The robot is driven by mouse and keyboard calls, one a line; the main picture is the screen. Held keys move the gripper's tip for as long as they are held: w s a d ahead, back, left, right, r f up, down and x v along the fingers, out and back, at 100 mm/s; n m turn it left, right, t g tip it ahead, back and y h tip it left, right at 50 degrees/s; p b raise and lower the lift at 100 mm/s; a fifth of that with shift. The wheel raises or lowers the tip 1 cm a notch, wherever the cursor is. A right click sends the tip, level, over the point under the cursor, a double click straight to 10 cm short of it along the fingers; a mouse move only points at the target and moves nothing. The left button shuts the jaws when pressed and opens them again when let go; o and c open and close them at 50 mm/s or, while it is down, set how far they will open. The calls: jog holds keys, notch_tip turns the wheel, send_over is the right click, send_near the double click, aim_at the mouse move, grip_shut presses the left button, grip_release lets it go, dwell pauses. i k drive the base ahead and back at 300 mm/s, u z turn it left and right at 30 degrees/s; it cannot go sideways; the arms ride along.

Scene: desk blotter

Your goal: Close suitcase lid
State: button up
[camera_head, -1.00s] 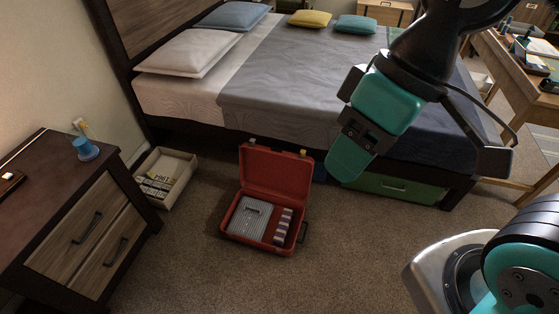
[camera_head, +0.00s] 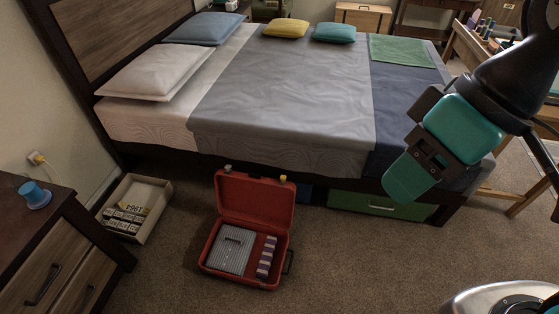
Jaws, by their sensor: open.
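The red suitcase (camera_head: 210,250) stands open on the carpet beside the bed. Its lid (camera_head: 256,200) is raised at the back, upright or leaning slightly towards the bed. A grey ribbed item and a striped item lie inside the base. A dark handle shows at its right side. My gripper (camera_head: 405,180) is at the right, in front of the bed in the picture, well apart from the suitcase. It is open with nothing seen in it; the far finger is partly hidden.
A box with packets (camera_head: 162,212) stands on the floor left of the suitcase. The nightstand (camera_head: 75,225) is at the far left. The bed (camera_head: 290,110) is behind the suitcase, with a green drawer (camera_head: 380,206) under it. Bare carpet lies in front and right.

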aim_at(250, 197)
jog(key=u, duration=0.15)
jog(key=i, duration=0.9)
jog(key=u, duration=0.55)
